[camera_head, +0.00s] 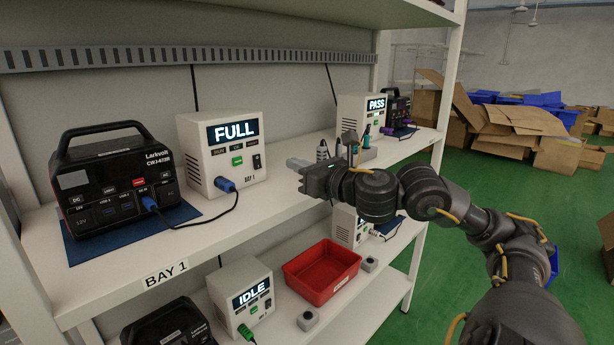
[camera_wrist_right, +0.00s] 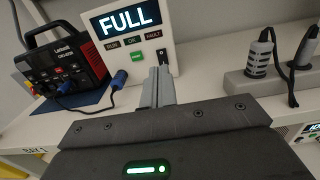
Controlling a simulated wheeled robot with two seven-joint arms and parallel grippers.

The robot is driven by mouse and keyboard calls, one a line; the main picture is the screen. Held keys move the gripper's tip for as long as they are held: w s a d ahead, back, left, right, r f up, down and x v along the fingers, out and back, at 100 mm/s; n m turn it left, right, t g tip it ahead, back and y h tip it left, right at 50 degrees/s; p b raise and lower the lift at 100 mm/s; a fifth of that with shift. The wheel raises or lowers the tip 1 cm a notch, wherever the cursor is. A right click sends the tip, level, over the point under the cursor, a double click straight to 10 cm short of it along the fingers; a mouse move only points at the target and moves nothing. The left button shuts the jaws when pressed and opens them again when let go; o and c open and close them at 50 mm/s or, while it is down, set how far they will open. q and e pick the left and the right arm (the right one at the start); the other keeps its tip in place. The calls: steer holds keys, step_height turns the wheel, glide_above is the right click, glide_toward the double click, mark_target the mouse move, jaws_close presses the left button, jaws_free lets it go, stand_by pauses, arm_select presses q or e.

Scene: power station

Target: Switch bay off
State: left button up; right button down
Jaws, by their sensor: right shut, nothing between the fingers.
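The white Bay 1 unit (camera_head: 222,150) stands on the upper shelf, its screen reading FULL. It also shows in the right wrist view (camera_wrist_right: 105,57). A black rocker switch (camera_head: 257,161) sits low on the right of its front, beside a green button (camera_head: 237,161). A blue plug (camera_head: 225,184) is in its front, its cable running to a black Larkvolt power station (camera_head: 120,178) on a blue mat. My right gripper (camera_head: 291,162) is shut and empty, pointing at the unit from the right, apart from the switch. In the right wrist view its fingers (camera_wrist_right: 160,74) partly cover the switch area. My left gripper is out of view.
Right of my gripper, a power strip (camera_wrist_right: 265,84) with plugs lies on the shelf. Another unit reads PASS (camera_head: 360,107) farther back. Below stand a unit reading IDLE (camera_head: 240,292) and a red bin (camera_head: 322,270).

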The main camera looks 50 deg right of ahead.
steer(key=shift+s+d+r+b, duration=0.15)
steer(key=shift+s+b, duration=0.15)
steer(key=shift+s, duration=0.9)
